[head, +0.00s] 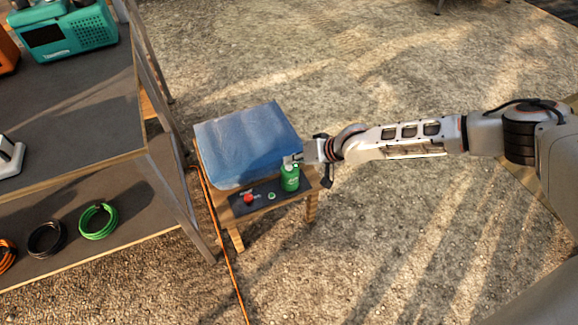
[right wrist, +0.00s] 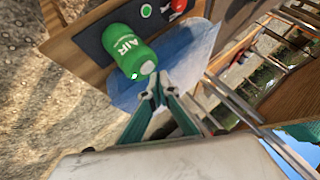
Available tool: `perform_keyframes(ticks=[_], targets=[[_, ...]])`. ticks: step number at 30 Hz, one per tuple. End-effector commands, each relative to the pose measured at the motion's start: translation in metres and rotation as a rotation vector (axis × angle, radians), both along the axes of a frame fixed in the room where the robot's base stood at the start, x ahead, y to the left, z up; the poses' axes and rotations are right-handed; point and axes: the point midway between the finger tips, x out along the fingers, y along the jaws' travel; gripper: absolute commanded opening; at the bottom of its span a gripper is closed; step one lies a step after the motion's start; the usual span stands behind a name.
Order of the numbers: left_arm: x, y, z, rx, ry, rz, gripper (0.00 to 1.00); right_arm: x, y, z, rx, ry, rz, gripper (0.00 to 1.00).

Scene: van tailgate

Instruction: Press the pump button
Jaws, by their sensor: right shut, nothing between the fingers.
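A small wooden table (head: 238,240) carries a dark panel (head: 233,204) along its front. On the panel are a red button (head: 248,198), a small green button (head: 271,196) and an upright green canister (head: 290,180) at the right end. In the right wrist view the canister (right wrist: 121,46) reads "AIR" and has a whitish top (right wrist: 147,67). The green button (right wrist: 146,10) and red button (right wrist: 179,5) show beyond it. I cannot tell which part is the pump button. My right gripper (head: 290,159) is shut and empty, its fingertips (right wrist: 156,90) close by the canister's top; contact is unclear. My left gripper is out of view.
A large blue slab (head: 250,140) covers the back of the small table. To the left stands a two-level shelf (head: 90,110) with a teal box (head: 75,30) above and coiled hoses (head: 98,221) below. An orange cord (head: 228,265) runs along the ground. Gravel at right is clear.

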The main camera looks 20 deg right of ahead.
Motion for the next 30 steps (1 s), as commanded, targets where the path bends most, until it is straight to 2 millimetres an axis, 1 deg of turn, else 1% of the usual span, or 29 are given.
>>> perform_keyframes(ticks=[17, 25, 30], targets=[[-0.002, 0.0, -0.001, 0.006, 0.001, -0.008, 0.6, 0.0, 0.0, 0.0, 0.0, 0.0, 0.0, 0.0], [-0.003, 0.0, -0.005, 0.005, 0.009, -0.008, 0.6, -0.001, 0.0, -0.009, 0.002, 0.003, -0.001, 0.0], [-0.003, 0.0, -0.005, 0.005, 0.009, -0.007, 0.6, 0.0, 0.0, -0.009, 0.0, 0.0, 0.0, 0.0]])
